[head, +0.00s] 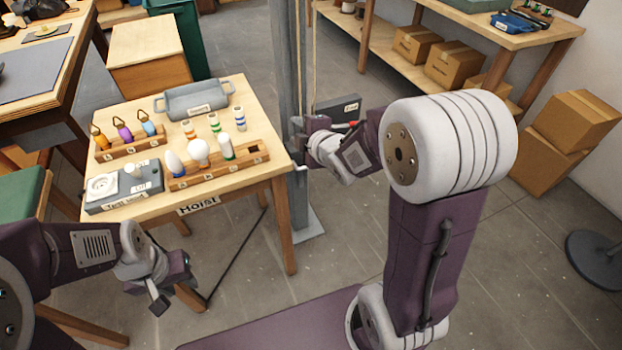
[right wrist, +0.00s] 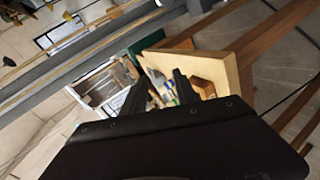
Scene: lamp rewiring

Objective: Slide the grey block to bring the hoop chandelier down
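A tall grey post (head: 285,60) with cords beside it stands just behind the right edge of the table labelled Hoist (head: 240,185). A dark grey piece with a small white label (head: 350,107) shows to the right of the post; I cannot tell whether it is the grey block. My right gripper (head: 300,140) is beside the post, its fingers partly hidden. In the right wrist view its two fingers (right wrist: 164,78) are apart with nothing seen between them. My left gripper (head: 172,293) hangs low in front of the table, open and empty. No hoop chandelier is visible.
The table holds a grey tray (head: 198,113), wooden racks with bulbs and coloured parts, and a grey test unit (head: 125,200). Cardboard boxes (head: 455,65) sit on a shelf at the back right. Floor to the right of the post is partly clear.

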